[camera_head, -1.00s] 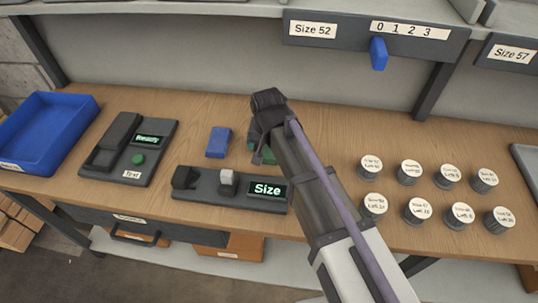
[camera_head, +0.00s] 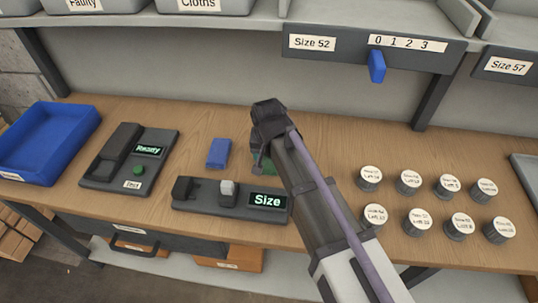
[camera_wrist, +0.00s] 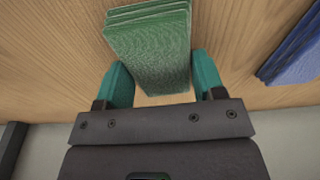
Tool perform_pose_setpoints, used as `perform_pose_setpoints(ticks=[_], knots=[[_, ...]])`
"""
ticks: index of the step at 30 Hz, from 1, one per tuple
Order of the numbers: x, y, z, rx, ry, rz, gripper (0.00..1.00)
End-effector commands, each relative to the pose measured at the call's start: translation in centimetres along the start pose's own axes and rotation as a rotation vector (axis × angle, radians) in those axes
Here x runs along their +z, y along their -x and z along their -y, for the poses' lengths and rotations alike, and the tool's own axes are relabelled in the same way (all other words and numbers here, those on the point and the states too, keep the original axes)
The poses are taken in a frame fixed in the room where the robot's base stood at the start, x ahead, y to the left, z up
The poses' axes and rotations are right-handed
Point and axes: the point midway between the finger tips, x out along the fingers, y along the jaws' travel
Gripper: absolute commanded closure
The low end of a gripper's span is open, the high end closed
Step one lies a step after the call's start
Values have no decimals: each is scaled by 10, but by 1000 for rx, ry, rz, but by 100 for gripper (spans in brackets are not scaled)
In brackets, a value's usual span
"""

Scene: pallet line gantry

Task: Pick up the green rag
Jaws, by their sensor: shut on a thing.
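The green rag (camera_wrist: 150,48) is a folded, layered block in the wrist view. My gripper (camera_wrist: 165,80) has its two teal fingers on either side of the rag's near end, shut on it. I cannot tell whether the rag is clear of the wood.
A blue block (camera_head: 218,153) lies just left of my gripper, and a Size device (camera_head: 230,208) sits in front. A tester (camera_head: 125,160) and a blue tray (camera_head: 45,150) are further left. Several labelled round pieces (camera_head: 410,182) stand right. A shelf (camera_head: 350,48) overhangs the back.

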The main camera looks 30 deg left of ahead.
Motion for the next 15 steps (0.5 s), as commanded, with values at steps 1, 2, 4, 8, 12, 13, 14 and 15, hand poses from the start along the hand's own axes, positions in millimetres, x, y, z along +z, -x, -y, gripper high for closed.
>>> perform_pose_setpoints(ticks=[1, 2, 4, 8, 12, 13, 14, 15], knots=[[-1, 4, 0, 0, 0, 0, 60], [-1, 7, 0, 0, 0, 0, 60], [-2, 14, 0, 0, 0, 0, 60], [-4, 30, 0, 0, 0, 0, 60], [-4, 35, -12, 1, -3, 0, 60], [-3, 34, -19, 1, -4, 0, 60], [-2, 34, -26, 0, -4, 0, 60], [-2, 34, -34, 0, -4, 0, 60]])
